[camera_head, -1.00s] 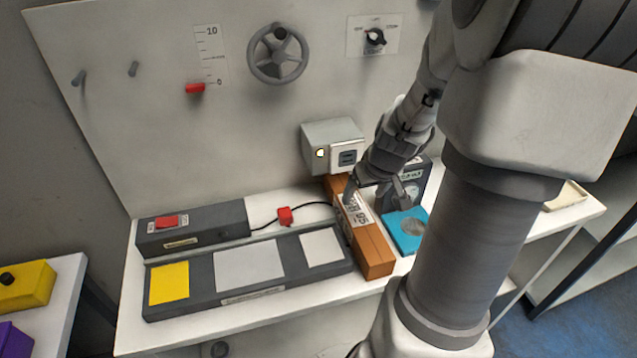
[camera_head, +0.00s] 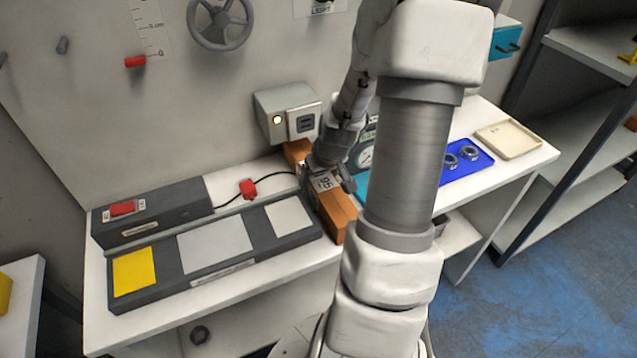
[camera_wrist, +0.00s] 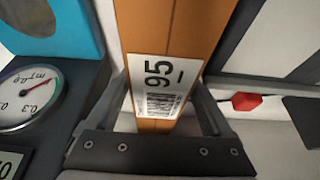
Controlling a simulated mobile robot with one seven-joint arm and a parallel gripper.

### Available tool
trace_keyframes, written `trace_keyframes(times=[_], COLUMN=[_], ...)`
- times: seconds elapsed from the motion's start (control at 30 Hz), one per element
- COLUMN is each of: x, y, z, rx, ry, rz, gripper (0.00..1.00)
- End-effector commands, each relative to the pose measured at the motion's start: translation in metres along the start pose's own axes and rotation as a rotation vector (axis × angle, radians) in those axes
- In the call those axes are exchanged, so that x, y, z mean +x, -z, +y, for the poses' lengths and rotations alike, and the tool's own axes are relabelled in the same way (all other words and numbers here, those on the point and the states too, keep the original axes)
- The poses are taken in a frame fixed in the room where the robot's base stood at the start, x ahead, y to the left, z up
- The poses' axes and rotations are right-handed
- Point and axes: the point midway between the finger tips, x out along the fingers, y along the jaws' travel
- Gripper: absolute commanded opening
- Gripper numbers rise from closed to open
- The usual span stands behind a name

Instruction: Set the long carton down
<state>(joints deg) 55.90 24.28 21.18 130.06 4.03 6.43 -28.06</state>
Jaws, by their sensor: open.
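The long carton (camera_head: 338,210) is orange-brown with a white label. It lies on the white table between the dark panel with coloured plates and the blue pad, below the grey scanner box. My gripper (camera_head: 332,180) is over the carton's middle, partly covering it. In the wrist view the carton (camera_wrist: 172,30) runs between the open fingers of my gripper (camera_wrist: 168,92), and its label (camera_wrist: 160,85) reads 95 with a barcode. The fingers stand apart on either side of the carton, with a gap visible at least on the left.
The grey box (camera_head: 290,112) with a lit yellow lamp is on the wall behind the carton. A dial gauge (camera_wrist: 28,98) and blue pad (camera_wrist: 45,28) flank the carton's other side.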

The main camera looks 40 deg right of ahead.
Motion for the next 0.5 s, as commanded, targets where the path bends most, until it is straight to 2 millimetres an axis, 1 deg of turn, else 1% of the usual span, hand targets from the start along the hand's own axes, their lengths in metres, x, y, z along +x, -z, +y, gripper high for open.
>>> trace_keyframes(times=[0.1, 0.13, 0.27, 0.3, 0.37, 0.4, 0.47, 0.5], x=[-0.0003, -0.0004, -0.0004, -0.0004, -0.0005, -0.0005, -0.0005, -0.0005], y=[0.0001, 0.0001, 0.0, -0.0001, -0.0001, -0.0001, -0.0001, -0.0001], z=[0.0001, 0.0001, 0.0001, 0.0001, 0.0001, 0.0001, 0.0001, 0.0], rx=[0.0, 0.0, 0.0, 0.0, 0.001, 0.001, 0.001, 0.001], ry=[0.0, 0.0, 0.0, 0.0, 0.0, 0.0, 0.0, 0.0], rz=[0.0, 0.0, 0.0, 0.0, 0.0, 0.0, 0.0, 0.0], gripper=[0.85, 0.83, 0.6, 0.53, 0.42, 0.35, 0.24, 0.17])
